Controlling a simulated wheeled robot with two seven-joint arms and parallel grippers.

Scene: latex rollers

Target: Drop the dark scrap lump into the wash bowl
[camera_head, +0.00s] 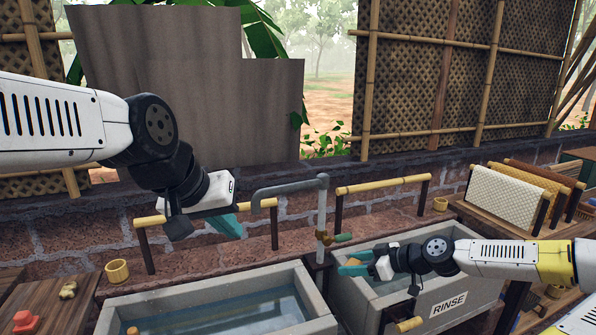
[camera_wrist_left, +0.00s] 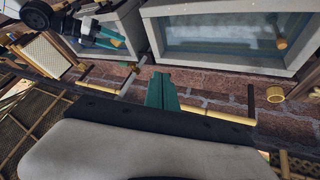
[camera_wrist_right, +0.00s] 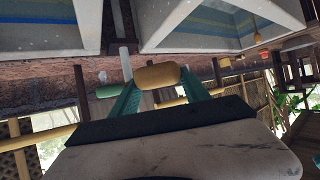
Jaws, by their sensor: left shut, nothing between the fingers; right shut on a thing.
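My right gripper (camera_head: 357,268) is over the RINSE basin (camera_head: 436,284). In the right wrist view it (camera_wrist_right: 158,88) is shut on a rounded yellow-tan piece (camera_wrist_right: 157,75). My left gripper (camera_head: 226,226) is shut and empty, above the brick ledge behind the left water basin; its fingers meet in the left wrist view (camera_wrist_left: 162,90). On the table at far left lie an orange-red lump (camera_head: 24,321) and a yellow-olive lump (camera_head: 68,290). I cannot tell which piece is the dark scrap lump. No bowl is labelled wash; the left basin (camera_head: 322,312) holds water.
A grey tap (camera_head: 322,205) with a green handle stands between the basins. Bamboo rails (camera_head: 385,184) run behind them. A yellow cup (camera_head: 117,270) stands at the left basin's back corner. Cloths (camera_head: 503,196) hang on a rack at right. A small tan piece (camera_head: 132,331) shows in the left basin.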

